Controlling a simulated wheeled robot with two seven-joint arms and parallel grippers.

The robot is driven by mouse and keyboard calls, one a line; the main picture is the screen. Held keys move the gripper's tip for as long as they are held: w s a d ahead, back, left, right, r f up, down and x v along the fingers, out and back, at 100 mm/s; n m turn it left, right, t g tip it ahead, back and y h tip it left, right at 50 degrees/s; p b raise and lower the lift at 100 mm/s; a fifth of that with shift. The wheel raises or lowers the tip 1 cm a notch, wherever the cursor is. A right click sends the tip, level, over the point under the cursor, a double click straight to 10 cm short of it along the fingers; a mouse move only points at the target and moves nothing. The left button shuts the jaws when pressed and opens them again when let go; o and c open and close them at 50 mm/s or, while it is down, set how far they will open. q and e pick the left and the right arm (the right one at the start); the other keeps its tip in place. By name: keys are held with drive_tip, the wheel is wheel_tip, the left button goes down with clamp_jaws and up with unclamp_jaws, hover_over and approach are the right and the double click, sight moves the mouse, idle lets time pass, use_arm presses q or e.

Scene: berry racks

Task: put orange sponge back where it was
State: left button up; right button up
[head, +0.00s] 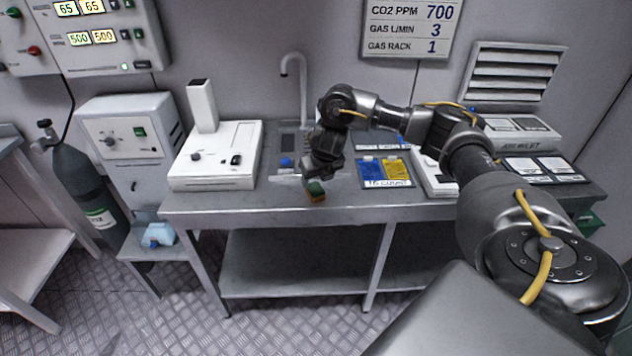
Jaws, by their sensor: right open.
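The orange sponge (317,197), a small block with a green top and an orange-brown lower part, is at the front edge of the grey metal bench (240,205). My right gripper (316,178) points down from above, directly over the sponge. Its jaws are open, and its fingertips are small and dark here, so I cannot tell whether they touch the sponge. My left gripper is out of view.
A small sink with a tap (303,90) is behind the gripper, with a blue item (286,162) beside it. A white instrument (215,160) stands left. A tray with blue and yellow cards (385,183) lies right. Bare bench top shows left of the sponge.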

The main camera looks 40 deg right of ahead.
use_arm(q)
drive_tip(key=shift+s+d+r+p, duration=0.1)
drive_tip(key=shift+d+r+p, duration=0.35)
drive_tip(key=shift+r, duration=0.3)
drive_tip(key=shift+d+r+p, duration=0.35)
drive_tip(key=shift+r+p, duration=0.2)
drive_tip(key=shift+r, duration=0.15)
use_arm(e)
drive_tip(key=v, duration=0.6)
drive_tip(key=shift+a, duration=0.1)
